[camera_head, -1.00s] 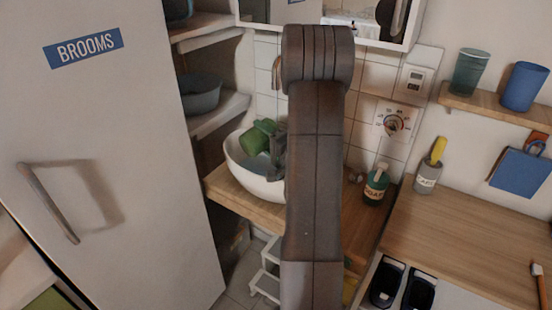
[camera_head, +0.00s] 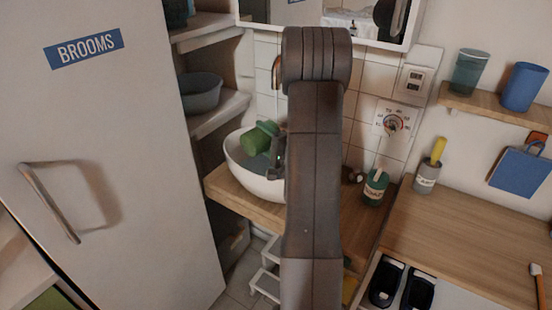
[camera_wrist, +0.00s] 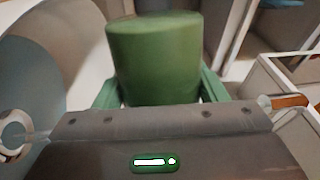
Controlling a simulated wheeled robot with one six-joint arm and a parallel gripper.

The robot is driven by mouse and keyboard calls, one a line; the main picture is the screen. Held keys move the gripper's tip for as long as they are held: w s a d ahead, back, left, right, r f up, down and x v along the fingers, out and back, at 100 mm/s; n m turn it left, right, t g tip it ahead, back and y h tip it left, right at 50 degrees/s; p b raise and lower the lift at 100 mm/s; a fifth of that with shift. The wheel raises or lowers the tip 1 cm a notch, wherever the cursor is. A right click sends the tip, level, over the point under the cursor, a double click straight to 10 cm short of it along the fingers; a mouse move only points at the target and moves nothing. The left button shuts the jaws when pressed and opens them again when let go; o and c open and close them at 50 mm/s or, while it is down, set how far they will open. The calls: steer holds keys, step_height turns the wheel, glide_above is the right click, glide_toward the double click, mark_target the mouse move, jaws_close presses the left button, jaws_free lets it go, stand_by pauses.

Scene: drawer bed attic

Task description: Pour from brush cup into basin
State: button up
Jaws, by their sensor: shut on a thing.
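The green brush cup (camera_head: 257,139) is tilted over the white basin (camera_head: 256,182), which sits on the wooden counter. My gripper (camera_head: 277,153) is shut on the brush cup and is partly hidden behind my arm in the head view. In the wrist view the cup (camera_wrist: 155,55) fills the upper middle, between the two green fingers. Its opening is not visible there. The basin's pale curved wall (camera_wrist: 75,40) shows to the left of the cup. I cannot see whether anything is coming out of the cup.
A soap bottle (camera_head: 375,187) and a grey cup with a yellow brush (camera_head: 427,176) stand to the right. A tall white door marked BROOMS (camera_head: 110,170) is at the left. A bowl (camera_head: 200,92) sits on the shelf beside the basin. A white step stool (camera_head: 265,281) stands below.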

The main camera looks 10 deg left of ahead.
steer(key=shift+w+m+p, duration=0.1)
steer(key=shift+m+p, duration=0.2)
steer(key=shift+m, duration=0.1)
